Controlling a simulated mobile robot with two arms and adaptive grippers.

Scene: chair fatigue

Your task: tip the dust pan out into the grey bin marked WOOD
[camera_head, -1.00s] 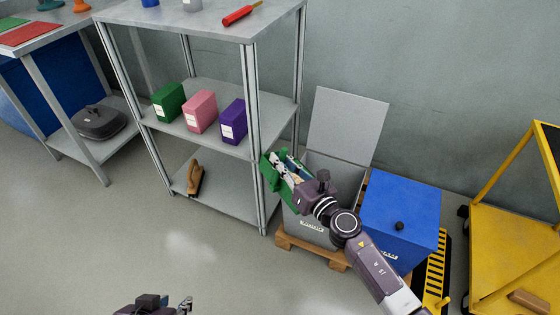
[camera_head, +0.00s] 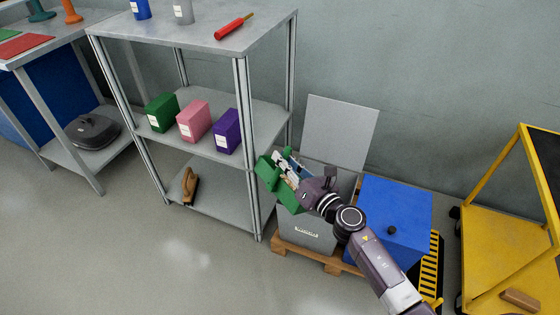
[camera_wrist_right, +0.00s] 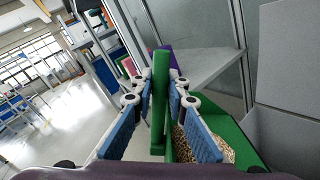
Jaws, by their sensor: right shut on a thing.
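The grey bin (camera_head: 318,241) stands on a wooden pallet with its lid (camera_head: 340,131) raised against the wall. A white label is on its front, too small to read. My right gripper (camera_head: 290,172) is shut on the green dust pan (camera_head: 288,198) above the bin's left side. In the right wrist view, the gripper (camera_wrist_right: 158,88) clasps an upright green part of the dust pan (camera_wrist_right: 234,140). Brown speckled debris (camera_wrist_right: 206,143) lies in the pan. The gripper and pan hide part of the bin's opening. My left gripper is out of view.
A grey shelf unit (camera_head: 200,25) with boxes stands close to the bin's left. A blue bin (camera_head: 395,215) with a closed lid is just right. A yellow cart (camera_head: 490,240) stands farther right. The floor at front left is clear.

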